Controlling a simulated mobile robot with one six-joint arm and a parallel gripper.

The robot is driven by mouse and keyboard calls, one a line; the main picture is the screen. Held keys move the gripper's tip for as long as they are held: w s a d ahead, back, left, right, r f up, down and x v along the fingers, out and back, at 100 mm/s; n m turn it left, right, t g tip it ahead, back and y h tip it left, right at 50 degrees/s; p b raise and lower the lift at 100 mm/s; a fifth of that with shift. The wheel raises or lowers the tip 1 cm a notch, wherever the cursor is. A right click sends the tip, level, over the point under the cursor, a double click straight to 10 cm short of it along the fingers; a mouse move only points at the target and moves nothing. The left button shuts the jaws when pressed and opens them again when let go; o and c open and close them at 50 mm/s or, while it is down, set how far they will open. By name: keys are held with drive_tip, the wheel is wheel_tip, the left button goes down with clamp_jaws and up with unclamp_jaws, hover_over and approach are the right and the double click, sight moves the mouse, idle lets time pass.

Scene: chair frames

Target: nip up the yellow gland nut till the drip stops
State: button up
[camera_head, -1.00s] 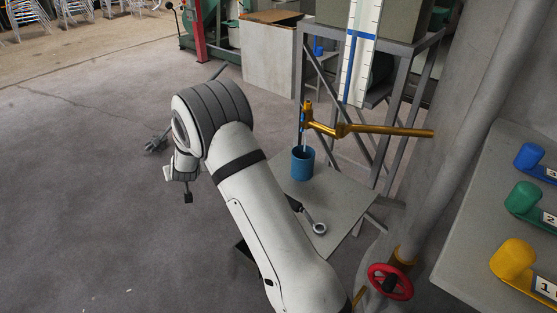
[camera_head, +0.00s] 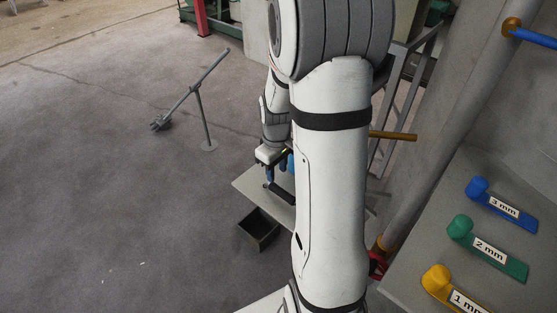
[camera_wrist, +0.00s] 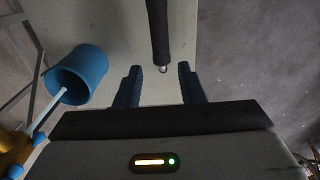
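My gripper (camera_wrist: 160,67) is open and empty over the small grey table (camera_head: 250,182). The handle shows in the head view (camera_head: 282,193); the tool's far end is hidden. A blue cup (camera_wrist: 92,62) stands left of the fingers, with a thin pale stream (camera_wrist: 50,106) running into it. A yellow fitting (camera_wrist: 12,148), cut off at lower left, may bear the gland nut; I cannot tell.
A brass pipe (camera_head: 393,135) sticks out behind my arm. A dark open box (camera_head: 258,229) is below the table. Tags marked 3 mm (camera_head: 500,206), 2 mm (camera_head: 490,250) and 1 mm (camera_head: 465,302) lie on the right-hand panel. A rod stand (camera_head: 202,115) is on open floor.

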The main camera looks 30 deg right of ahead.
sight(280, 189)
drive_tip(key=shift+s+d+r, duration=0.15)
drive_tip(key=shift+s+r, duration=0.05)
drive_tip(key=shift+s, duration=0.3)
drive_tip(key=shift+s+f, duration=0.1)
drive_tip(key=shift+f, duration=0.05)
wheel_tip(280, 189, down, 8)
drive_tip(key=b, duration=0.6)
drive_tip(key=shift+d, duration=0.1)
drive_tip(key=shift+c, duration=0.4)
drive_tip(key=shift+r, duration=0.2)
clamp_jaws()
